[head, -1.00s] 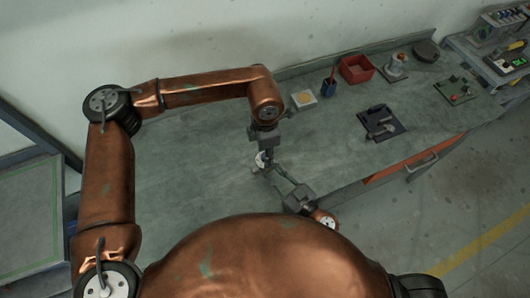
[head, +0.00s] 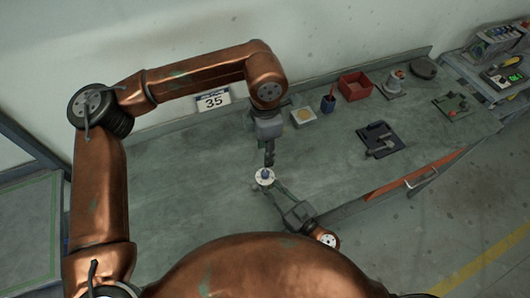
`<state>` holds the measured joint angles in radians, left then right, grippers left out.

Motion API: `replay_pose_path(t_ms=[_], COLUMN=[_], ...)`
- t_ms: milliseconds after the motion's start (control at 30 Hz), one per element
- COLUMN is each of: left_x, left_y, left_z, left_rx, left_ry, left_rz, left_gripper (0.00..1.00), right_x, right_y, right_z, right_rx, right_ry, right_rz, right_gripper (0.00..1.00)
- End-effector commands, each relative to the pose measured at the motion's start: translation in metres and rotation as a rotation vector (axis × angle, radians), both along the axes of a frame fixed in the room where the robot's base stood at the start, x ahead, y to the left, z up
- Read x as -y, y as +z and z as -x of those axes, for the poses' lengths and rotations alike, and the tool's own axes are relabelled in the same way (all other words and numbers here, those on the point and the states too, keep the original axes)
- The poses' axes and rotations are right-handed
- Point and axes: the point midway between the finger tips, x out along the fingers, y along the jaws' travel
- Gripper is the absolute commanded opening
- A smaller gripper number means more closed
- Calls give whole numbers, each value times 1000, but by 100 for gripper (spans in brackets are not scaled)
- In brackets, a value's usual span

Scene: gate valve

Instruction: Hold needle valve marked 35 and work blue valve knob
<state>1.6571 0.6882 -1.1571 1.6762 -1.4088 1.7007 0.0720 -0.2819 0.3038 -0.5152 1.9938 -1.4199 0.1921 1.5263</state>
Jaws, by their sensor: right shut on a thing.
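The needle valve (head: 264,180) is a small pale round body with a blue knob (head: 265,173) on top, standing over the grey-green bench. A plate marked 35 (head: 212,101) is at the back edge of the bench, behind my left arm. My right gripper (head: 275,187) reaches in from the lower right and is shut on the valve's side. My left gripper (head: 269,161) points down just behind the knob in the picture, with a small gap seeming to show between them. Its fingers look close together and are too small to read.
The bench (head: 190,170) is clear to the left of the valve.

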Motion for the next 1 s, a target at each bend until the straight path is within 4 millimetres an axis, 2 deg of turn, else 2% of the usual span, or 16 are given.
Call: replay_pose_path(t_ms=[233,267,533,833,1000], left_x=[0,0,0,0,0], left_y=[0,0,0,0,0], left_z=[0,0,0,0,0], left_rx=[0,0,0,0,0], left_ry=[0,0,0,-1,-1], left_rz=[0,0,0,0,0], left_gripper=[38,38,38,38,38], right_x=[0,0,0,1,11], right_y=[0,0,0,0,-2], right_z=[0,0,0,1,14], right_rx=[0,0,0,-1,-5], right_ry=[0,0,0,0,-2], right_rz=[0,0,0,0,0], right_gripper=[0,19,37,38,38])
